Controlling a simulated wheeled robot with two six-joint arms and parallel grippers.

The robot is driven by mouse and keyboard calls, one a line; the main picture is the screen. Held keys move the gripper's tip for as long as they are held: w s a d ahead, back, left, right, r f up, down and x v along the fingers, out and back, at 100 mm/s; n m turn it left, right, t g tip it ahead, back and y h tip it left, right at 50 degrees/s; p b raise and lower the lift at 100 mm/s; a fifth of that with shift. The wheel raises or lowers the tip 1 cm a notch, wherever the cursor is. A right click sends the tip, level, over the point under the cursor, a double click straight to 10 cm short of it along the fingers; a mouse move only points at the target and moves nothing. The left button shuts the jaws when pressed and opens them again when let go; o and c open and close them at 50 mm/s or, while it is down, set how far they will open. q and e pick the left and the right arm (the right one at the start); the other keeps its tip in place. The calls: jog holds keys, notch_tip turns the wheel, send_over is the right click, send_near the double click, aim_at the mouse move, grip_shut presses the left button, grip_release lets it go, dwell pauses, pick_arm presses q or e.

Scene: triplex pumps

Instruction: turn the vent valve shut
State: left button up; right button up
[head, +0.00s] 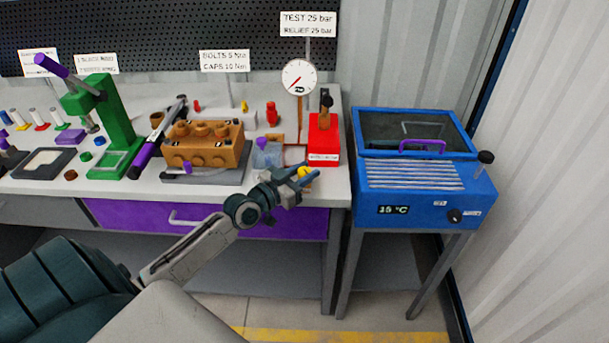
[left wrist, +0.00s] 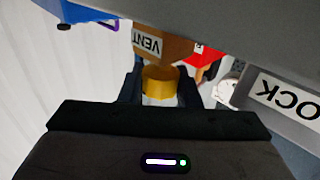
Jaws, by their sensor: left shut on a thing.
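The vent valve's yellow knob (head: 306,172) is at the front edge of the bench, below the red test pump (head: 323,138). My left gripper (head: 301,179) reaches it from the front left and is shut on it. In the left wrist view the yellow knob (left wrist: 160,79) sits between the two dark fingers of my left gripper (left wrist: 160,92). A brown block with a VENT label (left wrist: 148,42) is just behind the knob. The fingers hide the knob's sides, and its turn angle cannot be told. My right gripper is not in view.
The pressure gauge (head: 299,77) stands behind the clear tank (head: 268,154). A brown pump block (head: 203,145) and a green press (head: 105,120) are to the left. A blue heated cabinet (head: 425,182) stands right of the bench. The floor in front is clear.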

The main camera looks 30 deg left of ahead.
pick_arm(q)
jog(key=shift+r, duration=0.25)
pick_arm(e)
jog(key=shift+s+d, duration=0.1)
pick_arm(q)
jog(key=o, duration=0.8)
jog(key=shift+o, duration=0.8)
jog(key=shift+f, duration=0.15)
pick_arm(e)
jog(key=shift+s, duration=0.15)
pick_arm(q)
jog(key=shift+s, duration=0.3)
jog(key=p+v, duration=0.4)
jog(key=v, duration=0.6)
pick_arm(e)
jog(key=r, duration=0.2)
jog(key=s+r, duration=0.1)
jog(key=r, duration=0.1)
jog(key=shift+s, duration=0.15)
pick_arm(q)
jog(key=shift+s, duration=0.1)
